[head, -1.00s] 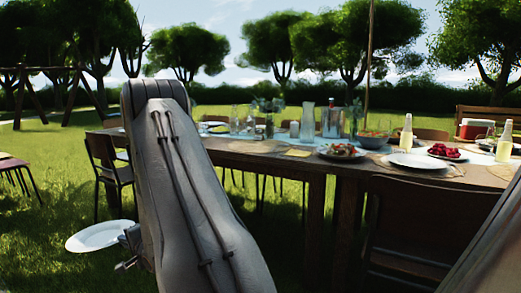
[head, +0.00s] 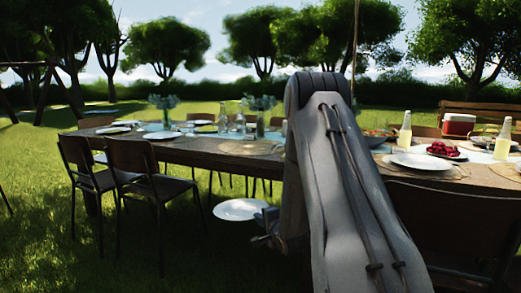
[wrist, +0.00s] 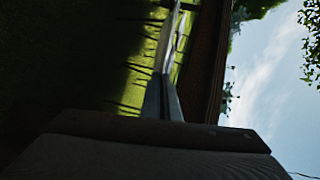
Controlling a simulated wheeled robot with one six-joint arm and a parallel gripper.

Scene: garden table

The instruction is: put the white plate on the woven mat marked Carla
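My gripper (head: 262,222) is at the left of my arm, below the tabletop's height and in front of the table's near side. It is shut on the rim of a white plate (head: 238,210), held roughly level to its left. In the wrist view the plate (wrist: 171,38) shows nearly edge-on beyond the fingers (wrist: 162,98). A bare round woven mat (head: 247,148) lies on the table just left of my arm. Another woven mat (head: 452,173) at the right bears a white plate. No name is readable on any mat. My arm hides part of the table.
The long wooden table (head: 200,157) holds bottles, flower vases, plates, a bowl of red fruit (head: 442,149) and a red cooler (head: 458,124). Chairs (head: 140,175) stand at its left near side; another chair (head: 450,225) is at the near right. Grass lies open at lower left.

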